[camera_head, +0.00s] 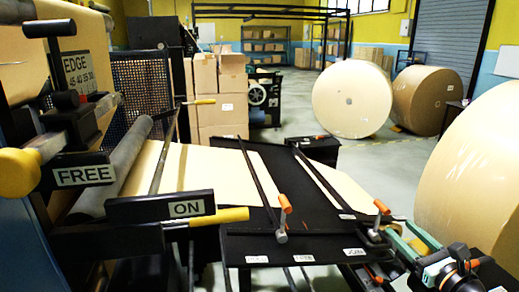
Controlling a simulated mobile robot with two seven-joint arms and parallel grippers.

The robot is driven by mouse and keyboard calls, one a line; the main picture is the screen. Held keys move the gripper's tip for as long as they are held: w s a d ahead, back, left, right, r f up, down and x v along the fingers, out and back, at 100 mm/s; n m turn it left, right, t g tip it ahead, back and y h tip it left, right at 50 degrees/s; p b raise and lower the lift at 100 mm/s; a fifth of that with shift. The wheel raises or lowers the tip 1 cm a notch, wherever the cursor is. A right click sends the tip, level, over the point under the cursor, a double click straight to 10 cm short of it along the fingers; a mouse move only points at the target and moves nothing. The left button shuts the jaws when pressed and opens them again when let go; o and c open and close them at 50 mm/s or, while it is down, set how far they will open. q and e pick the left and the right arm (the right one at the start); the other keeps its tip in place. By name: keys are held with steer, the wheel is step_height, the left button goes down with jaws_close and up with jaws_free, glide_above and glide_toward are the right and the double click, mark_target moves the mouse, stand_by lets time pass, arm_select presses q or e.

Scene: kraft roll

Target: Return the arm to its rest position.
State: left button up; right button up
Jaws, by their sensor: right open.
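My right gripper (404,235) is at the lower right, with its dark wrist and green fingers coming in from the bottom corner. Its fingers are apart and I see nothing held between them. It is beside the right-hand orange-handled clamp (381,207) at the corner of the black table (240,222); I cannot tell whether they touch. A second orange-handled clamp (284,204) stands farther left on the table's front edge. My left gripper is not in view.
Tan paper (190,166) lies on the black table under dark bars. Levers with yellow handles and signs "ON" (187,208) and "FREE" (85,175) stick out at left. A large kraft roll (475,180) stands close at right. Another roll (352,100) stands farther back on open floor.

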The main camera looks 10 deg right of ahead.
steer(key=s+a+f+m+g+h, duration=0.1)
steer(key=s+a+f+m+g, duration=0.1)
steer(key=s+f+m, duration=0.4)
steer(key=s+a+f+m+g+p, duration=0.1)
steer(key=s+a+f+m+g, duration=0.1)
steer(key=f+m, duration=0.7)
steer(key=s+a+f+m+g+h, duration=0.1)
steer(key=s+a+f+m+g, duration=0.1)
steer(key=s+f+m, duration=0.5)
steer(key=s+a+f+m+g+y, duration=0.1)
steer(key=s+a+f+m, duration=0.1)
steer(key=a+m, duration=0.3)
steer(key=s+a+f+m+y, duration=0.1)
steer(key=s+a+f+m, duration=0.1)
steer(key=a+f+m, duration=0.2)
steer(key=s+a+f+m+g+y+p, duration=0.1)
steer(key=s+a+f+m, duration=0.1)
steer(key=a+f+m, duration=0.2)
steer(key=a+m, duration=0.1)
steer(key=a, duration=0.2)
steer(key=shift+s+a+m+g, duration=0.3)
steer(key=shift+s+a+m, duration=0.05)
steer(key=shift+m, duration=0.05)
